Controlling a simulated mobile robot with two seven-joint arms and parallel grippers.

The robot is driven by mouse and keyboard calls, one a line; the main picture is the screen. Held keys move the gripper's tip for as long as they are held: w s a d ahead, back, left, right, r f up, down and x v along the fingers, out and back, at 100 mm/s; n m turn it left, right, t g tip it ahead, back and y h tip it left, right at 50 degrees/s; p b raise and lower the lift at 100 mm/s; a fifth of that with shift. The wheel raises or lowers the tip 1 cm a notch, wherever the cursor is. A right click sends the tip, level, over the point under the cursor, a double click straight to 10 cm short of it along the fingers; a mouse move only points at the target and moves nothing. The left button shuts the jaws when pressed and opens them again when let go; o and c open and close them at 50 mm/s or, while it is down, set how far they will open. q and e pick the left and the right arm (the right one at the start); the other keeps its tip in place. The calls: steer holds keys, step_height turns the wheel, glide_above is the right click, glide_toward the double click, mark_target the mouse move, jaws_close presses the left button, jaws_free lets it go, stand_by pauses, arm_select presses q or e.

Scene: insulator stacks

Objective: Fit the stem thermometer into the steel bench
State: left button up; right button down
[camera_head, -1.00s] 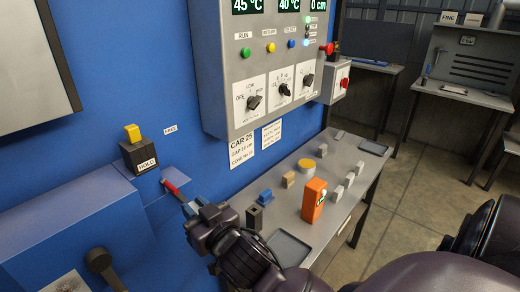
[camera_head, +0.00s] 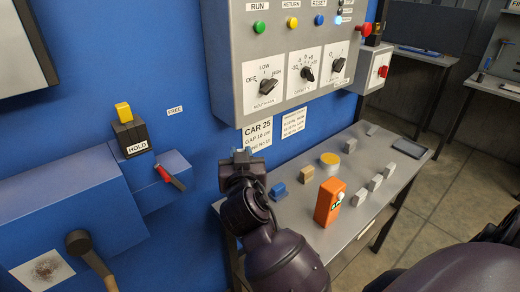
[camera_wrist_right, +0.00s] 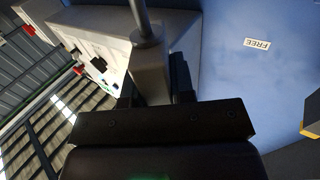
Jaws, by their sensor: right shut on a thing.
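The steel bench (camera_head: 345,205) is a grey metal table along the blue wall. My right gripper (camera_head: 242,158) is raised over the bench's near left end, in front of the wall. In the right wrist view it is shut on a grey block-like body with a thin rod and collar (camera_wrist_right: 150,65), which looks like the stem thermometer. In the head view the held thing can hardly be made out. The arm hides the near left part of the bench top. My left gripper is not in view.
On the bench stand an orange block (camera_head: 329,201), a yellow-topped disc (camera_head: 330,159), a blue block (camera_head: 279,191), a tan block (camera_head: 307,174) and several grey blocks. A grey control box (camera_head: 290,60) overhangs it. A red-handled lever (camera_head: 164,174) sits left on a blue ledge.

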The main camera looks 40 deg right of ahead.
steer(key=d+m+g+h, duration=0.1)
steer(key=m+g+h, duration=0.1)
steer(key=d+r+m+g+h+b, duration=0.1)
steer(key=d+m+g+h, duration=0.1)
steer(key=g+h, duration=0.1)
steer(key=s+d+m+g+h+b, duration=0.1)
steer(key=m+g+h, duration=0.1)
steer(key=m+g, duration=0.1)
steer(key=shift+d+r, duration=0.25)
steer(key=shift+r, duration=0.05)
